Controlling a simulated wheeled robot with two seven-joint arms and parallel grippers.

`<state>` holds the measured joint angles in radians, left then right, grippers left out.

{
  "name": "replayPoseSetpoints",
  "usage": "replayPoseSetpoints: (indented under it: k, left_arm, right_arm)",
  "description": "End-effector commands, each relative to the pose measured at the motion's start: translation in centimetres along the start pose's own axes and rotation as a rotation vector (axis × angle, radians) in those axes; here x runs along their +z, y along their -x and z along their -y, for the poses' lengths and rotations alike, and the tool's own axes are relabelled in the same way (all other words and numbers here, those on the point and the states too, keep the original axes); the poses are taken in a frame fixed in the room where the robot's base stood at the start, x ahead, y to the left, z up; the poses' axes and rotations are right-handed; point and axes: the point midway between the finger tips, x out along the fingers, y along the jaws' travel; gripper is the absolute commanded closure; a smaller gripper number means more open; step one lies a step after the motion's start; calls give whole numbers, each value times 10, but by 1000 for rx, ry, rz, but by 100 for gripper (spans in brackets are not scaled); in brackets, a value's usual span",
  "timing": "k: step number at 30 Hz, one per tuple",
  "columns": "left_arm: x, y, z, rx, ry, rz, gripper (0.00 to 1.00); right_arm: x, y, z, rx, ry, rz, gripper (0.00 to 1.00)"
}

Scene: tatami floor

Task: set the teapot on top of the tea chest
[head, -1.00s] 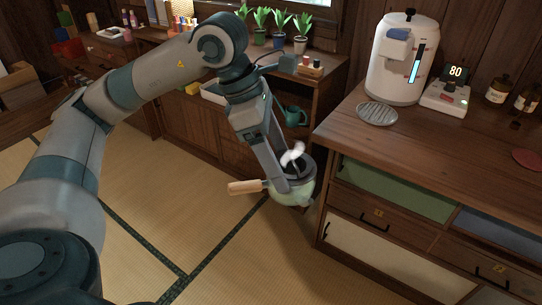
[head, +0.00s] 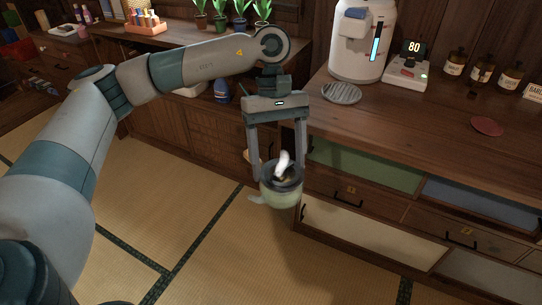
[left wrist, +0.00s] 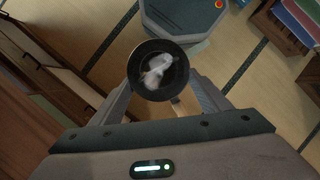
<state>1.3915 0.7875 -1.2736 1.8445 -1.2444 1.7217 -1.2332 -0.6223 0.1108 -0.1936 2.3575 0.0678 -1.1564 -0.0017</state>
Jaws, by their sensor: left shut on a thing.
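The teapot (head: 282,198) is pale green with a dark round top, and white steam rises from it. My left gripper (head: 280,172) points down and is shut on it, with a finger at either side. The teapot hangs in the air, upright as far as I can tell, its spout to the left. Its wooden handle (head: 253,156) is mostly hidden behind a finger. In the left wrist view its top (left wrist: 158,70) shows between the fingers. The tea chest seems to be the wooden cabinet (head: 425,128) on the right; the teapot is below its top, at its left end.
On the cabinet top are a white water heater (head: 361,45), a round grey grate (head: 341,93), a scale reading 80 (head: 407,68), several brown bottles (head: 481,69) and a round red mat (head: 487,126). The middle of the top is clear. A shelf with potted plants stands behind.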

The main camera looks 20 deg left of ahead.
Motion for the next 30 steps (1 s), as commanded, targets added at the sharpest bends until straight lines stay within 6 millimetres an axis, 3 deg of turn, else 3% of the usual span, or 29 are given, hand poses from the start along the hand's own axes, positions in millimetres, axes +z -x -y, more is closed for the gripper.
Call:
replayPoseSetpoints:
  k: [16, 22, 30]
  left_arm:
    - [-33, -23, -26, -259, -621, -52, 70]
    - [-41, -25, -28, -303, -733, -60, 70]
    - [-43, -25, -29, -313, -759, -61, 70]
  right_arm:
    - [0, 0, 0, 0, 0, 0, 69]
    - [0, 0, 0, 0, 0, 0, 69]
    - [0, 0, 0, 0, 0, 0, 69]
